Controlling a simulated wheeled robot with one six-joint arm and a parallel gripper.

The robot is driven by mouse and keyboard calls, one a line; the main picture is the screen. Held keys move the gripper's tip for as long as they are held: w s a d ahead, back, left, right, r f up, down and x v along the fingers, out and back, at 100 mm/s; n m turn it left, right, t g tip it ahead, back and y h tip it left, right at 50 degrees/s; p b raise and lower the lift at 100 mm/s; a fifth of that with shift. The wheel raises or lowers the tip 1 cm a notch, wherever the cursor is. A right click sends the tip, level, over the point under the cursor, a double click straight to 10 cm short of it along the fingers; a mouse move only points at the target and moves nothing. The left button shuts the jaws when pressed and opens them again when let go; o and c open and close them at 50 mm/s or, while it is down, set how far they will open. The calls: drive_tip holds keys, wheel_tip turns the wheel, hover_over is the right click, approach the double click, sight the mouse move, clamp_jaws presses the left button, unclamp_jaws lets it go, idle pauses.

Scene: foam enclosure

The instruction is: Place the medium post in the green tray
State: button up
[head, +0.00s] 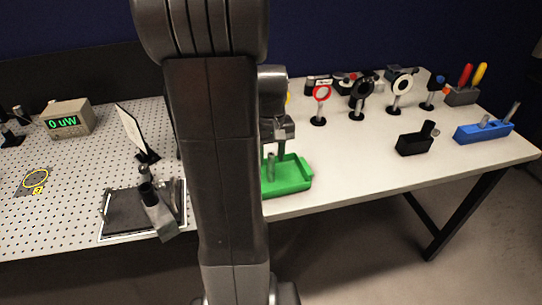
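The green tray (297,184) sits near the front edge of the white table, its left part hidden behind my arm. A short grey metal post (271,167) shows upright at the tray, just right of my arm; I cannot tell whether it stands in the tray or is held. My gripper (281,152) points down over the back of the tray, close to this post. Its fingertips are small and partly hidden, so its opening is unclear. The blue holder (484,132) at the right bears other metal posts. Which post is the medium one is not clear.
A black holder (414,144) stands right of the tray. Several mounted optics, including a red ring (321,92), stand behind. A meter (69,119), a white card (131,131) and a dark framed plate (128,213) are on the left breadboard. Table between tray and black holder is clear.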

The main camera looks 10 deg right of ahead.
wheel_tip(320, 180, up, 11)
drive_tip(key=shift+r, duration=0.15)
